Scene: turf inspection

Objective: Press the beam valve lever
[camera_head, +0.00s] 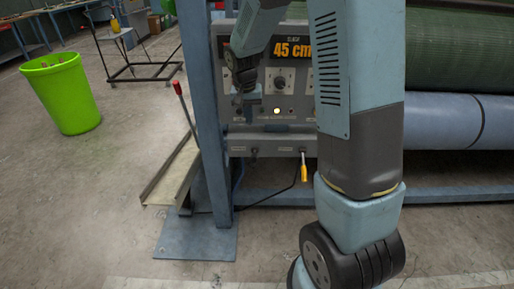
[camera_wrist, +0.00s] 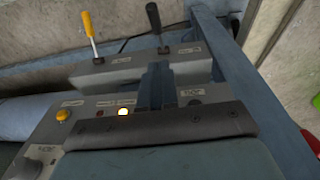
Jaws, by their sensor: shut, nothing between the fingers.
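A grey control box (camera_head: 265,90) with a "45 cm" display is mounted on a blue post. A ledge below it (camera_head: 270,139) carries a yellow-handled lever (camera_head: 304,170) and a black-handled lever (camera_wrist: 153,16). The yellow lever also shows in the wrist view (camera_wrist: 88,24). The labels beside them are too small to read, so I cannot tell which is the beam valve lever. My gripper (camera_head: 247,110) is in front of the box's left part, above the ledge. Its shut fingers (camera_wrist: 155,86) are empty and appear apart from both levers.
A lit button (camera_wrist: 123,112) and an orange button (camera_wrist: 63,115) are on the panel. A red-tipped lever (camera_head: 181,98) stands left of the blue post (camera_head: 205,100). A green bin (camera_head: 62,95) stands on open floor at left. Large rollers (camera_head: 460,120) lie at right.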

